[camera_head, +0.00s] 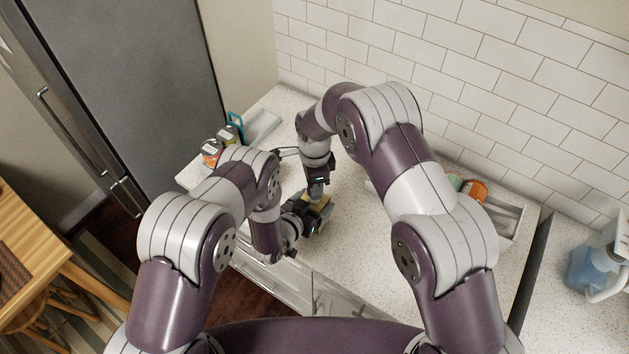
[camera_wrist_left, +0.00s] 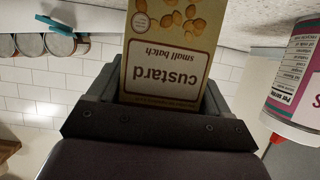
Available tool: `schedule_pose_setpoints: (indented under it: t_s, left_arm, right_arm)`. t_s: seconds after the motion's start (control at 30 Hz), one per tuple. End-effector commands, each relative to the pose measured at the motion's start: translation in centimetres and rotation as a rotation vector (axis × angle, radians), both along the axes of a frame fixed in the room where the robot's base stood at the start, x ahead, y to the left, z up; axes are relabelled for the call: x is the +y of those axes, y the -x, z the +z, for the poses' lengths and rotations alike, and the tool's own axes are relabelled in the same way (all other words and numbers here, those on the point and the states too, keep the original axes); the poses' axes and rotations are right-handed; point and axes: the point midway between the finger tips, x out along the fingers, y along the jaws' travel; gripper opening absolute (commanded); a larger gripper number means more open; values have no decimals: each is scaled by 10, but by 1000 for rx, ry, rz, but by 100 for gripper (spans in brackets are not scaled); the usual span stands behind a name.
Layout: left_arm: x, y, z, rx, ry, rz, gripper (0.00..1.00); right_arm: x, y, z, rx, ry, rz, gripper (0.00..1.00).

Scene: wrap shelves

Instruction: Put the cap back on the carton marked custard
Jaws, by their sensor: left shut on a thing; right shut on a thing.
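The yellow carton marked custard (camera_wrist_left: 172,60) fills the middle of the left wrist view, its print upside down there. In the head view only a small yellow part of the carton (camera_head: 318,198) shows between my grippers. My left gripper (camera_head: 308,212) is shut on the carton from the side; its jaws (camera_wrist_left: 155,100) flank it in the left wrist view. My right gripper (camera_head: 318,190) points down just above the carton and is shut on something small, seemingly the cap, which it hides. I cannot tell whether the cap touches the carton's top.
A white bottle with a pink label and red tip (camera_wrist_left: 296,75) stands close beside the carton. Cans (camera_head: 211,150) stand on the counter's left, near a teal item (camera_head: 236,122). An orange can (camera_head: 475,190) stands at the right. A blue jug (camera_head: 588,268) is far right.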

Motion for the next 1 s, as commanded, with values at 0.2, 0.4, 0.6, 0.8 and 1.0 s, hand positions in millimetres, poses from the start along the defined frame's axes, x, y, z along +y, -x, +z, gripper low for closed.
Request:
schedule_pose_setpoints:
  t_s: [0.2,0.4,0.6,0.8,1.0]
  left_arm:
    - [0,0,0,0,0,0,24]
    - [0,0,0,0,0,0,24]
    - [0,0,0,1,-1,0,24]
    - [0,0,0,1,-1,0,24]
    - [0,0,0,1,-1,0,24]
  right_arm:
    - [0,0,0,0,0,0,8]
    - [0,0,-6,1,0,0,8]
    - [0,0,-17,1,0,0,8]
    - [0,0,-17,0,0,0,8]
    - [0,0,-17,0,0,0,8]
